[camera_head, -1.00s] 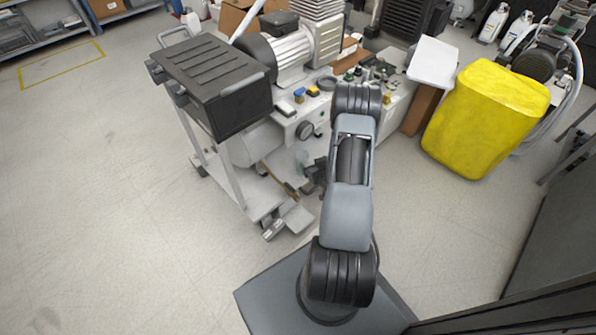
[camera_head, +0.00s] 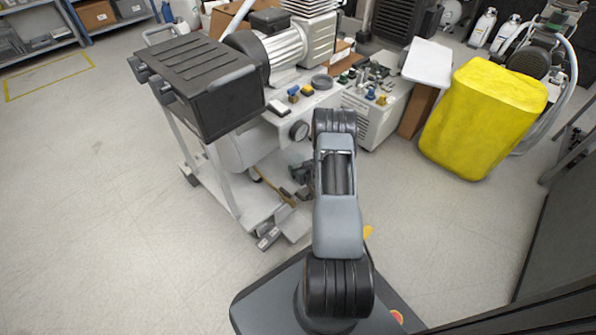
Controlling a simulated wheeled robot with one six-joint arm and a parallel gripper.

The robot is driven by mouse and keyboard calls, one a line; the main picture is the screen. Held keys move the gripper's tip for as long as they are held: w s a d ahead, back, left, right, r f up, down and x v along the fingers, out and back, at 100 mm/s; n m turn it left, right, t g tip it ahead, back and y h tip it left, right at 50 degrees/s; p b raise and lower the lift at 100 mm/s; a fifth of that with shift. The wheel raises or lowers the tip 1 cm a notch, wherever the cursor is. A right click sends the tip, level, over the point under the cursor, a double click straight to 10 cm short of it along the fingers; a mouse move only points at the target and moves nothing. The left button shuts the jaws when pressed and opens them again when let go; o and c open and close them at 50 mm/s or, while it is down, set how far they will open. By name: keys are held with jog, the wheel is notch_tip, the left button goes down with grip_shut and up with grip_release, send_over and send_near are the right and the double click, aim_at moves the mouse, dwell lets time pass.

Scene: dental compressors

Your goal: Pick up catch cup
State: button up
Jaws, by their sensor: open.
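I cannot clearly pick out the catch cup. A faint, pale, see-through shape (camera_head: 295,158) shows below the front of the white compressor unit, but it is too small to name surely. My gripper (camera_head: 301,174) is a small dark shape to the left of my arm, low beside the compressor cart. My forearm partly hides it. The fingers are open, and I see nothing held between them. I cannot tell how far the gripper is from the pale shape.
The compressor cart (camera_head: 229,185) carries a black box (camera_head: 205,85) and a motor (camera_head: 283,45). A yellow-covered bin (camera_head: 485,118) stands at right. The floor at left is clear.

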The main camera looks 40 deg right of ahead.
jog(key=b+x, duration=0.2)
jog(key=x, duration=0.1)
jog(key=shift+w+f, duration=0.3)
jog(key=shift+w, duration=0.35)
jog(key=shift+c, duration=0.3)
jog(key=c, duration=0.9)
jog(key=shift+c, duration=0.2)
